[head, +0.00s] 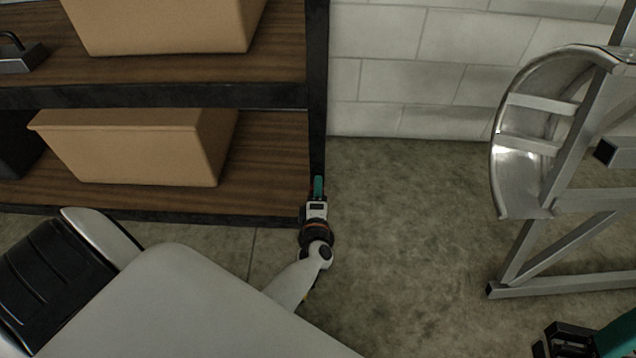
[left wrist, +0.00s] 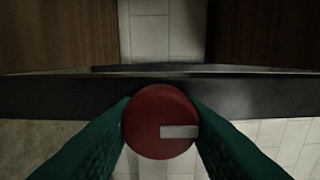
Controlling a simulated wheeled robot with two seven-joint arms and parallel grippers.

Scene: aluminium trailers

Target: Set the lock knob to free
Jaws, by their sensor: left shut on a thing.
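The lock knob (left wrist: 158,121) is a round red disc with a pale bar mark that runs from near its middle toward the right edge in the left wrist view. My left gripper (left wrist: 160,125) has a green finger on each side of the knob and is shut on it. In the head view my left gripper (head: 318,187) is at the lower part of the dark shelf post, and the knob is hidden there. Part of my right gripper (head: 585,340) shows at the bottom right corner, away from the knob; its fingertips are cut off.
A shelf rack (head: 275,150) with wooden boards holds cardboard boxes (head: 130,145) on the left. Its dark post (head: 318,90) stands by the left gripper. An aluminium trailer frame (head: 560,200) stands at the right. Concrete floor (head: 400,220) between them is clear.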

